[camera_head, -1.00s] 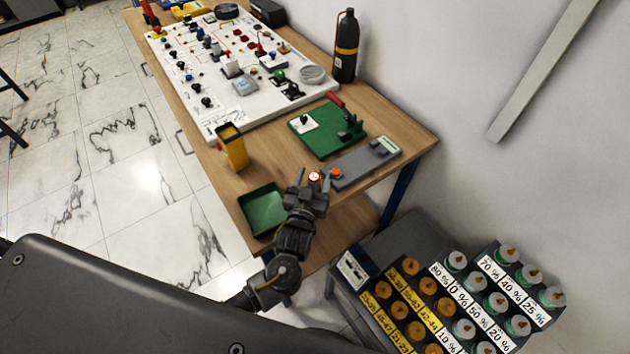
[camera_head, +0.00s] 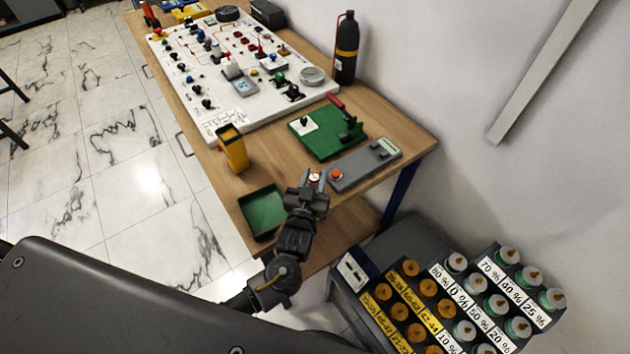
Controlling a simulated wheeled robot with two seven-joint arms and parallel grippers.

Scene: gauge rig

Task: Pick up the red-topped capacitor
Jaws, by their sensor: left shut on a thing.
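The red-topped capacitor (camera_head: 314,177) is a small piece with a red and white top, near the front edge of the wooden table. My left gripper (camera_head: 313,178) is at it, with one finger on each side, and is shut on it. The fingers hide its lower part, so I cannot tell whether it still touches the table. My right gripper is not in view.
A grey device with an orange button (camera_head: 362,165) lies close to the right of the gripper. A green tray (camera_head: 252,196) is to the left, a yellow holder (camera_head: 232,148) behind it. A green board (camera_head: 327,144) lies beyond. A rack of jars (camera_head: 462,308) stands lower right.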

